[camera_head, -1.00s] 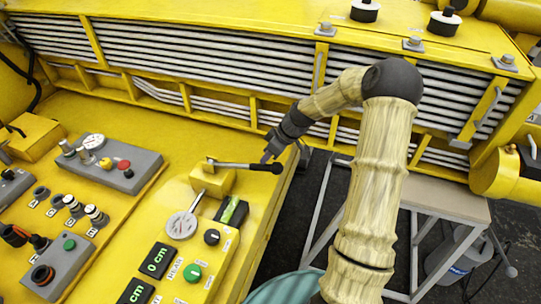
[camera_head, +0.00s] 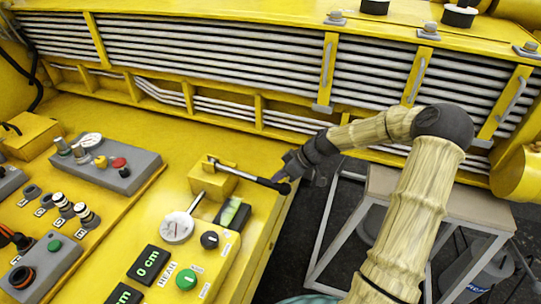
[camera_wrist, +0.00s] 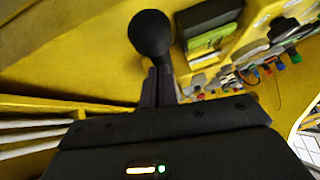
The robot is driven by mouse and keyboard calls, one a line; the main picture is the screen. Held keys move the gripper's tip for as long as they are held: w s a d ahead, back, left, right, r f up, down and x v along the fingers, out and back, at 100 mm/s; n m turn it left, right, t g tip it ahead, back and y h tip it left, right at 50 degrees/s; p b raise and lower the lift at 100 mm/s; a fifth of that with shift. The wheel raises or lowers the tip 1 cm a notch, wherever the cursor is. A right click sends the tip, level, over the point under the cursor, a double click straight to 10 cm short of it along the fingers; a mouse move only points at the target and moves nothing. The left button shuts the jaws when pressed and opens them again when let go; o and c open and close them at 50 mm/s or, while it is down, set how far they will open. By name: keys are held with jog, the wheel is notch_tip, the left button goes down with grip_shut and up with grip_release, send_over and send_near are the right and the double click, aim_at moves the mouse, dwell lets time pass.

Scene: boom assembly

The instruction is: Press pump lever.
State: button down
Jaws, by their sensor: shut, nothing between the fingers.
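The pump lever is a thin rod with a black ball knob (camera_head: 284,188). It runs from a yellow pump block (camera_head: 212,182) on the panel, and its knob end tilts down to the right. My gripper (camera_head: 284,172) is shut and empty at the knob end, just behind the rod in the head view. In the wrist view the black knob (camera_wrist: 150,32) is just beyond the shut fingertips (camera_wrist: 160,78) and overlaps them. I cannot tell for sure whether they touch.
A round gauge (camera_head: 177,227), a green button (camera_head: 187,279) and cm displays (camera_head: 149,263) are near the pump. A grey box with a red button (camera_head: 118,163) lies left. A yellow ribbed boom wall (camera_head: 220,60) stands behind, and a grey table (camera_head: 450,205) is at right.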

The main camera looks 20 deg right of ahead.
jog(key=shift+s+d+f, duration=0.1)
jog(key=shift+s+f, duration=0.35)
jog(key=shift+f, duration=0.4)
jog(key=shift+w+r+p, duration=0.15)
jog(key=shift+r+p, duration=0.3)
jog(key=shift+r, duration=0.15)
jog(key=w+v, duration=0.1)
jog(key=v, duration=1.2)
jog(key=shift+r, duration=0.35)
jog(key=shift+w, duration=0.15)
